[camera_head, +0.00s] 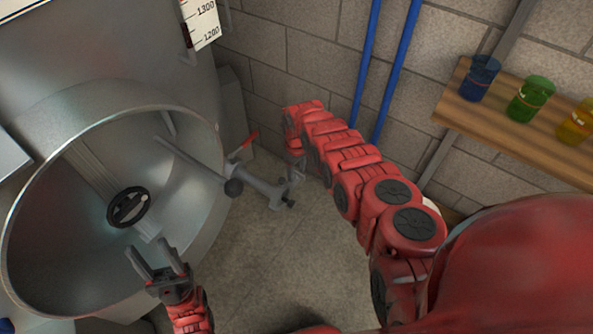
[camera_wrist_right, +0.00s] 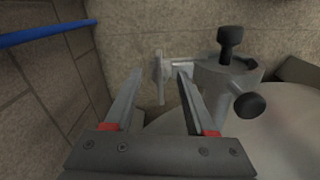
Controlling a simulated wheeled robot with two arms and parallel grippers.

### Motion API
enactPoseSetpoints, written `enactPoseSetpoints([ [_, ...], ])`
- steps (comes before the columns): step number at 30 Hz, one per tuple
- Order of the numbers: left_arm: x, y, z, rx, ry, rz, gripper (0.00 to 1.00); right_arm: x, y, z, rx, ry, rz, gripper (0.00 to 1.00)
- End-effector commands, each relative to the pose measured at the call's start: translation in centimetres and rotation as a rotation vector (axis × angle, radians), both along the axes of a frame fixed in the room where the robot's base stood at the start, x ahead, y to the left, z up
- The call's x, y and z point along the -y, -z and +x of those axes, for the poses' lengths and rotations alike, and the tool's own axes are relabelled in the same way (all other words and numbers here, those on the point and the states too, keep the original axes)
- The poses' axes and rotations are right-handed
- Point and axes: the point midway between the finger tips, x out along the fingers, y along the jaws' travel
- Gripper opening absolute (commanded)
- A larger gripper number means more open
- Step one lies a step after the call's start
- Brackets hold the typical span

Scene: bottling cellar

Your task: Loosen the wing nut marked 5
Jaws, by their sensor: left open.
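A grey wing-shaped nut (camera_wrist_right: 158,84) sits on a short shaft of a metal valve fitting (camera_wrist_right: 212,84) in the right wrist view. I can read no number on it. My right gripper (camera_wrist_right: 160,71) is open, with its fingertips on either side of the nut and a gap to each. In the head view, the fitting (camera_head: 262,190) sticks out beside the tank, and my right gripper (camera_head: 296,168) is at its far right end, partly hidden by the arm. My left gripper (camera_head: 155,262) is open and empty in front of the tank's round opening.
The fitting carries black knobs (camera_wrist_right: 248,105) and a red lever (camera_head: 248,141). A big steel tank (camera_head: 190,235) with a black handwheel (camera_head: 128,207) fills the left. Blue pipes (camera_head: 396,70) run up the block wall. A wooden shelf (camera_head: 500,135) at right holds coloured cups (camera_head: 530,98).

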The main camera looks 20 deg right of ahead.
Motion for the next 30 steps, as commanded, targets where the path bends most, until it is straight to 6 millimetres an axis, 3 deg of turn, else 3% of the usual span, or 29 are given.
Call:
enactPoseSetpoints([
  [8,0.0,0.0,0.0,0.0,0.0,0.0,0.5,0.0,-0.1,0.0,0.0,0.0,0.0,0.57],
  [14,0.0,-0.9,0.0,0.0,0.0,0.0,0.5,0.0,-1.6,0.2,0.003,0.0,0.001,0.57],
  [18,0.0,-2.0,0.0,0.0,0.0,0.0,0.5,0.2,-3.9,0.1,0.001,0.002,-0.002,0.57],
  [30,0.0,-2.3,0.0,0.0,0.0,0.0,0.5,0.1,-11.2,0.1,0.003,0.0,-0.003,0.57],
])
